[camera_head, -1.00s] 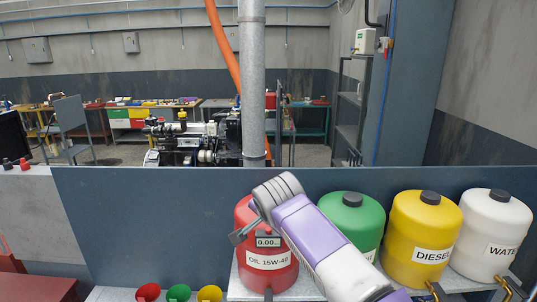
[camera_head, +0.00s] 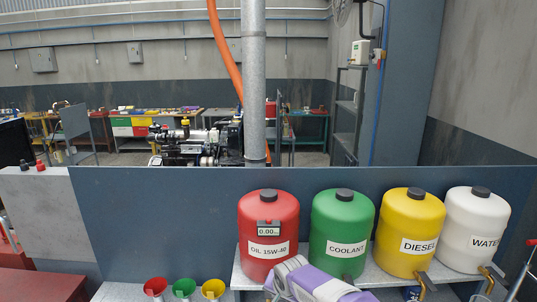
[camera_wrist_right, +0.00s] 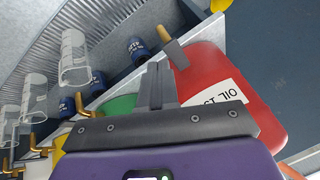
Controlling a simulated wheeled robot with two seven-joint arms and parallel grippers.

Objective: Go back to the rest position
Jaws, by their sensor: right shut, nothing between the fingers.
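My right arm (camera_head: 325,286) reaches in from the bottom of the head view, in front of the red oil tank's lower part. In the right wrist view my right gripper (camera_wrist_right: 156,84) is shut, its fingers together with nothing between them. The red tank (camera_head: 268,222), labelled OIL 15W-40, is close beside the fingers in the wrist view (camera_wrist_right: 222,90); I cannot tell whether they touch. My left gripper is not in view.
Green coolant (camera_head: 341,220), yellow diesel (camera_head: 408,222) and white water (camera_head: 473,222) tanks stand right of the red one on a shelf. Red (camera_head: 155,286), green (camera_head: 183,287) and yellow (camera_head: 213,288) funnels stand left. Clear cylinders (camera_wrist_right: 74,57) and blue cans (camera_wrist_right: 139,49) show in the wrist view.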

